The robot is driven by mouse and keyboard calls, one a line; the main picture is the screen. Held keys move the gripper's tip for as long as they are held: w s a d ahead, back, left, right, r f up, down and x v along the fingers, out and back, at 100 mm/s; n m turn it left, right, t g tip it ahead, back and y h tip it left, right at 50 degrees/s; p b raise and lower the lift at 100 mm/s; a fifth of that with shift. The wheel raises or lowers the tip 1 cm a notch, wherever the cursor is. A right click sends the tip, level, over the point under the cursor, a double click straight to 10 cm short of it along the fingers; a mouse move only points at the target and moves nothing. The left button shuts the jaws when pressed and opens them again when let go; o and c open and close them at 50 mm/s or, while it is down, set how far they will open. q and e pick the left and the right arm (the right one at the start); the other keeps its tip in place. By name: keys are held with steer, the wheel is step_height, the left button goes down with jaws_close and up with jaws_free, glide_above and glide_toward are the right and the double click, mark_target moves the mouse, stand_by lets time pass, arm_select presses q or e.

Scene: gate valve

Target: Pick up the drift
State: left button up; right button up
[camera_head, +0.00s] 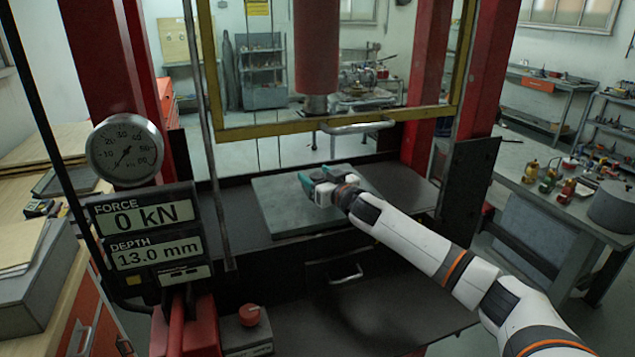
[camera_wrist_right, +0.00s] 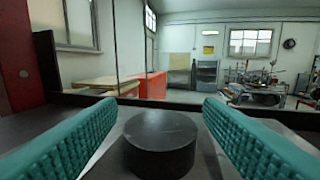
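The drift appears to be a short dark cylinder (camera_wrist_right: 161,146), upright on a grey plate, in the right wrist view. My right gripper (camera_head: 317,175) is over the grey press plate (camera_head: 275,205) in the head view. In the right wrist view its two teal fingers (camera_wrist_right: 161,106) are spread on either side of the cylinder, with a visible gap at each side. In the head view the cylinder is mostly hidden by the fingers and cannot be made out clearly. My left gripper is not in view.
A red press ram (camera_head: 317,50) hangs above the plate. A yellow guard frame with a metal handle (camera_head: 358,127) crosses behind the gripper. The force and depth display (camera_head: 150,232) reads 0 kN and 13.0 mm. A grey bench (camera_head: 545,200) with several small items stands at right.

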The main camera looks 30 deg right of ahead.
steer(key=c, duration=1.2)
steer(key=shift+r, duration=0.1)
jaws_close()
